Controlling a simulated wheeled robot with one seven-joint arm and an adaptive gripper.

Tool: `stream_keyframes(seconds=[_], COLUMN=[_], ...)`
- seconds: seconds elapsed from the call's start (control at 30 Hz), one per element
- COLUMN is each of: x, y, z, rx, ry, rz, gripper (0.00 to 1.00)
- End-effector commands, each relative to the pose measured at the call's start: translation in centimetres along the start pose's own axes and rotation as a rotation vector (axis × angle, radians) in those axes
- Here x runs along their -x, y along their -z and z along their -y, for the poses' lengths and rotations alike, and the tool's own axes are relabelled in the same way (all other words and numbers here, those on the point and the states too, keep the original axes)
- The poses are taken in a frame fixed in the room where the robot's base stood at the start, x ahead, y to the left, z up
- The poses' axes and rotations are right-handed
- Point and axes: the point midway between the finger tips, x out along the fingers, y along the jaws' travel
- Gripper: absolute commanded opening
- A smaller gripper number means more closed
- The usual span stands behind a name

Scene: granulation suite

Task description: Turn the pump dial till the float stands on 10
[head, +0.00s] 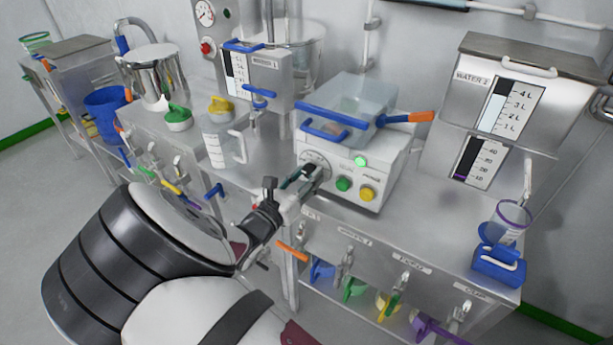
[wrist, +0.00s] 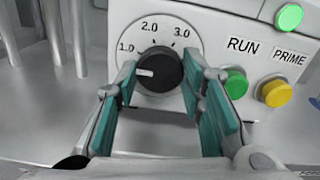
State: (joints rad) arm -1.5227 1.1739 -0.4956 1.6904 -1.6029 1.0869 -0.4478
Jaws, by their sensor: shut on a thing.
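The pump dial (wrist: 158,70) is a black knob on a round white face marked 1.0, 2.0 and 3.0 in the wrist view. Its white pointer aims left, a little below the 1.0 mark. My gripper (wrist: 159,78) has its two teal-padded fingers on either side of the knob and is shut on it. In the head view, my gripper (head: 300,186) is at the left of the white pump's (head: 385,165) front and partly covers the dial. I cannot make out a float. A lower scale (head: 480,163) with a purple band near its bottom is under the WATER 2 gauge (head: 505,107).
The green RUN button (wrist: 235,82) and yellow PRIME button (wrist: 276,92) are close to the right finger. A green lamp (wrist: 290,17) glows above. A jug (head: 215,145) stands left.

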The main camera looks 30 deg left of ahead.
Motion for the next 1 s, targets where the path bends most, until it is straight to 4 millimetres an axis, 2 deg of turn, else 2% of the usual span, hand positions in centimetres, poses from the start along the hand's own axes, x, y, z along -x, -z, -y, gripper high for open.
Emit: stream_keyframes(seconds=[0.23, 0.5, 0.7, 1.0], x=[-0.06, -0.14, -0.06, 0.01], y=[0.05, 0.17, 0.11, 0.03], z=[0.0, -0.02, -0.05, -0.04], rx=[-0.042, -0.326, -0.471, -0.495], ry=[0.001, 0.002, 0.001, 0.0], rz=[0.0, -0.001, 0.0, 0.0], gripper=[0.08, 0.08, 0.08, 0.08])
